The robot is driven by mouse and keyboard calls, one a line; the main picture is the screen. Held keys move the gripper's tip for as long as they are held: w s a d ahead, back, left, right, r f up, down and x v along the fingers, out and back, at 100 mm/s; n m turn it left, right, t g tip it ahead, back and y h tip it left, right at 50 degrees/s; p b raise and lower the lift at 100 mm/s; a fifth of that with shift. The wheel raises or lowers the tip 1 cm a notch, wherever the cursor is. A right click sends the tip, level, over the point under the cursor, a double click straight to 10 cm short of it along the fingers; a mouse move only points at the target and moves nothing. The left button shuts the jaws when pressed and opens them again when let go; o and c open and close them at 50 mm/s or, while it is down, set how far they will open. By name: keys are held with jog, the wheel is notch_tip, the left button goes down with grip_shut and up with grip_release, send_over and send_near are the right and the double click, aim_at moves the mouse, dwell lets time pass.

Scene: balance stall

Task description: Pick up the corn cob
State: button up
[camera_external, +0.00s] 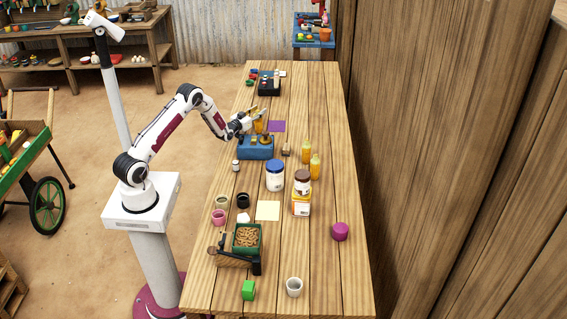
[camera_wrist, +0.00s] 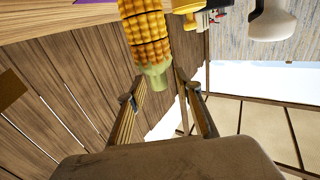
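The yellow corn cob (camera_wrist: 146,38) shows at the top of the wrist view, with its pale green end pointing towards my gripper (camera_wrist: 158,92). My gripper's two fingers are spread apart. In the external view my gripper (camera_external: 248,119) is close beside the cob (camera_external: 258,126), over the blue scale (camera_external: 255,150) at the table's left side. The cob is small there and partly covered, so I cannot tell exactly what it rests on.
On the wooden table (camera_external: 325,200), a purple square (camera_external: 277,126) lies behind the scale. A blue-lidded jar (camera_external: 275,178) stands in front. A dark box (camera_external: 269,83) is farther back. The right front has more free room.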

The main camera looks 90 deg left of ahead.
dwell(0.4)
grip_shut()
jog(key=shift+r, duration=0.1)
jog(key=shift+r, duration=4.9)
